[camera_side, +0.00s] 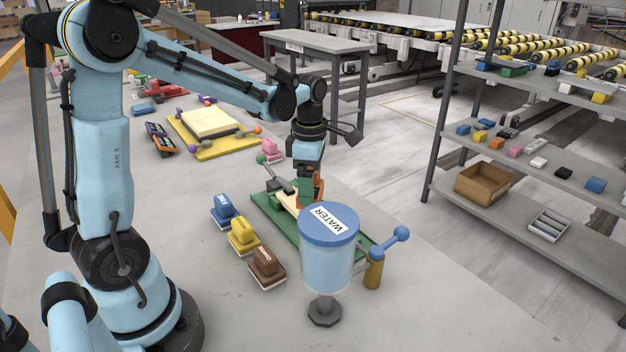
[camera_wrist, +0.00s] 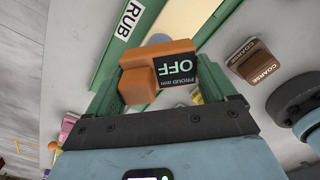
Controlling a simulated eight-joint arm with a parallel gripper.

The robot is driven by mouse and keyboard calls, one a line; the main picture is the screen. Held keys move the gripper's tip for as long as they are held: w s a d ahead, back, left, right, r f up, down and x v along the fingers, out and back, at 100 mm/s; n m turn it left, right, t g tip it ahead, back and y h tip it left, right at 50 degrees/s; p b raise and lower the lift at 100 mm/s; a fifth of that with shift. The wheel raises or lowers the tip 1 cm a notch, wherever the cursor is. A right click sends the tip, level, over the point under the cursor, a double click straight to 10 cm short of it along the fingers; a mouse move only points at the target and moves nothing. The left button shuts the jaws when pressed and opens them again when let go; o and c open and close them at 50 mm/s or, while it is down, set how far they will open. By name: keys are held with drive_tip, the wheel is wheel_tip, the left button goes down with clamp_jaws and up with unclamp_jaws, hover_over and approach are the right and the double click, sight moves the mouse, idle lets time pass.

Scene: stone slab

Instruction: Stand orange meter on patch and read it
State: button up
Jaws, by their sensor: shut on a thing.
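My gripper (camera_side: 307,190) is shut on the orange meter (camera_side: 319,186), above a green-edged bed with a cream slab (camera_side: 288,203). In the wrist view the meter (camera_wrist: 145,75) sits between the green fingers of my gripper (camera_wrist: 170,85). Its dark display reads "PROUD mm" and "OFF", upside down in this view. Part of the cream slab (camera_wrist: 190,22) shows beyond the meter, beside a green rail (camera_wrist: 128,32) labelled "RUB". I cannot tell whether the meter touches the slab.
A blue-lidded WATER tank (camera_side: 326,262) stands in front of the bed, beside a blue-handled post (camera_side: 375,270). Blue (camera_side: 225,211), yellow (camera_side: 243,235) and brown (camera_side: 267,267) blocks line the bed's left. A pink block (camera_side: 271,149) stands behind.

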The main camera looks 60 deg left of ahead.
drive_tip(key=shift+f, duration=1.55)
drive_tip(key=shift+f, duration=0.15)
drive_tip(key=o, duration=0.9)
drive_tip(key=shift+o, duration=0.2)
